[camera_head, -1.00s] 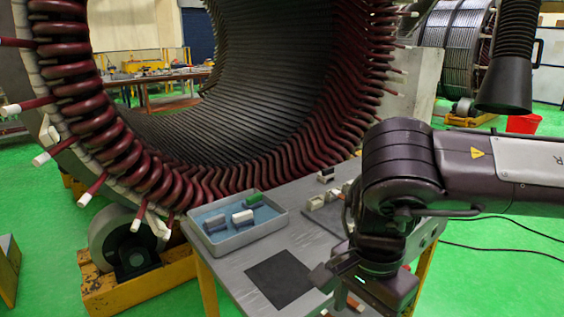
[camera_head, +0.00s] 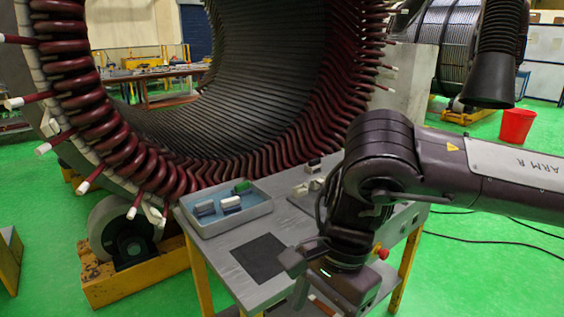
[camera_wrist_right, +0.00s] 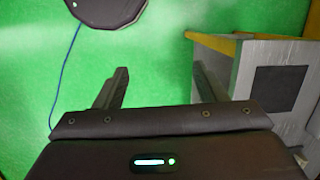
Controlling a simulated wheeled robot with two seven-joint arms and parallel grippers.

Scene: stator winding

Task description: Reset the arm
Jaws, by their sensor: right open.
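My right arm comes in from the right in the head view, and its gripper (camera_head: 294,285) hangs at the front edge of the grey work table (camera_head: 222,262). In the right wrist view the gripper (camera_wrist_right: 160,88) shows two fingers wide apart with nothing between them. Green floor shows between and beyond the fingers. The table also shows at the right of that view (camera_wrist_right: 230,65), beside the right finger. My left gripper is in neither view.
A blue-lined tray (camera_head: 237,229) with small blocks stands on the table, next to a black square mat (camera_head: 259,257). A large stator with dark red coils (camera_head: 120,150) stands behind. A red bucket (camera_head: 516,126) is on the floor at the right. Cables lie on the floor.

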